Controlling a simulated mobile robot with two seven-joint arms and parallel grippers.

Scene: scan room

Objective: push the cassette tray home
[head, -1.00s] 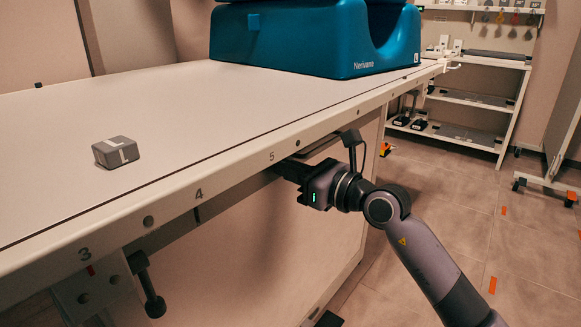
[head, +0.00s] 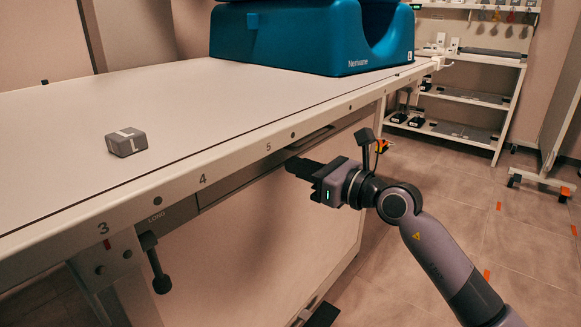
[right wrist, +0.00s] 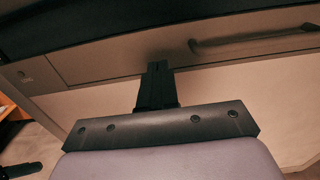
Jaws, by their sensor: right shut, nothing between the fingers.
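The cassette tray's grey front (head: 235,181) sits under the table edge in the head view. It looks about level with the panel marked LONG beside it. Its bar handle (head: 312,138) is farther along to the right, and also shows in the right wrist view (right wrist: 250,43). My right gripper (head: 291,166) is shut and empty, its fingertips close to the tray front, left of the handle. In the right wrist view the fingers (right wrist: 157,70) point at the front (right wrist: 115,66); whether they touch it I cannot tell. My left gripper is out of view.
The table (head: 190,95) overhangs the tray front. A small grey block (head: 126,142) and a large teal support (head: 300,38) are on it. A black-knobbed clamp lever (head: 155,264) hangs at the left. Shelves (head: 470,95) stand behind; floor at right is mostly clear.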

